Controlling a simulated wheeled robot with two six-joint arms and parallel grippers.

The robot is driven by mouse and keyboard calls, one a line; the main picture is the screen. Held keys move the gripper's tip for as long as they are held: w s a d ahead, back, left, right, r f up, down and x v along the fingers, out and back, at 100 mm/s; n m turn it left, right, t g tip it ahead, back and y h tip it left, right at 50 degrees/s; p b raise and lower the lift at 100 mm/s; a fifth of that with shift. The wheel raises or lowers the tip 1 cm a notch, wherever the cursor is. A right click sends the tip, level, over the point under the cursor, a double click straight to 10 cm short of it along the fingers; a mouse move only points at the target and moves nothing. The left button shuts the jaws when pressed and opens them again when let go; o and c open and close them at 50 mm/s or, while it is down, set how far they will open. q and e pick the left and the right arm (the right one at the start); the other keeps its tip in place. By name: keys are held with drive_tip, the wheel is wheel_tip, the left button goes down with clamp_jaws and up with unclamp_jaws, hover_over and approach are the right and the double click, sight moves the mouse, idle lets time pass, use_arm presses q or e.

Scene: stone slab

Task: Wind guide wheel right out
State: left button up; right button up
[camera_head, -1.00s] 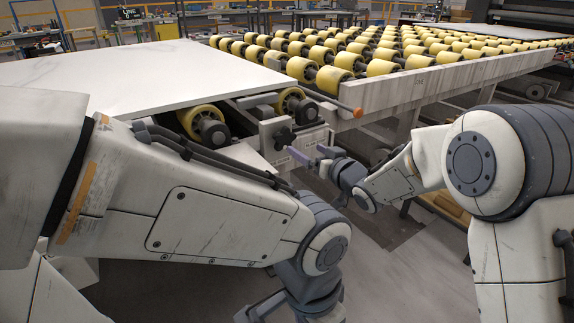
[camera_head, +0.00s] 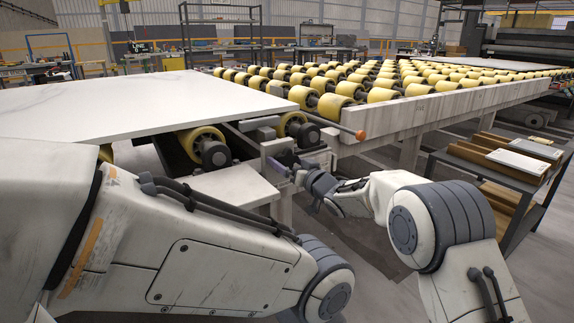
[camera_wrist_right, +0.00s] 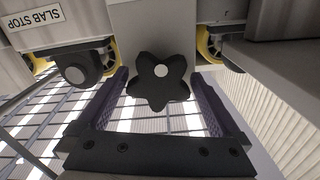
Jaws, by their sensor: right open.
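The guide wheel is a black star-shaped knob with a pale centre (camera_wrist_right: 161,72) in the right wrist view, in front of a grey bracket (camera_wrist_right: 153,25). My right gripper (camera_wrist_right: 161,88) is open, its two purple-padded fingers to the left and right of the knob, with a gap on each side. In the head view my right gripper (camera_head: 288,162) reaches to the bracket at the conveyor's near corner and largely hides the knob. My left arm crosses the lower left of the head view; its gripper is out of frame.
A white slab (camera_head: 140,98) lies on the left. Yellow rollers (camera_head: 335,103) fill the conveyor behind. An orange-tipped rod (camera_head: 360,135) sticks out above the bracket. A dark rack with boards (camera_head: 500,165) stands at the right. A "SLAB STOP" label (camera_wrist_right: 36,17) shows in the wrist view.

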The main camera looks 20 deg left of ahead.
drive_tip(key=shift+w+a, duration=0.1)
drive_tip(key=shift+a, duration=0.05)
drive_tip(key=c, duration=1)
drive_tip(key=shift+n, duration=0.4)
